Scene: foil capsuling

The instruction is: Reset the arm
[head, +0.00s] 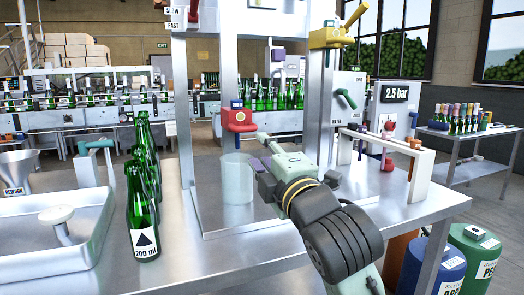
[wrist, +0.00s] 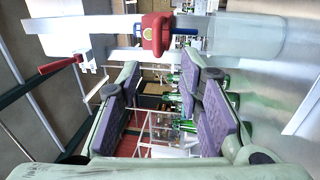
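My gripper (head: 261,151) is over the metal bench, just right of the clear cylinder (head: 237,180) and below the level of the red tool head (head: 238,117). In the wrist view my gripper (wrist: 160,75) has its two purple-padded fingers spread apart, with nothing between them. The wrist picture is turned sideways. There the red head (wrist: 157,35) and the clear cylinder (wrist: 250,38) show beyond the fingertips. Whether a finger touches the cylinder I cannot tell.
A row of green bottles (head: 142,220) stands left on the bench, the nearest labelled 200 ml. A metal tray (head: 50,240) lies farther left. The metal upright (head: 318,90) and white rail frame (head: 421,170) stand to the right. The bench front is mostly clear.

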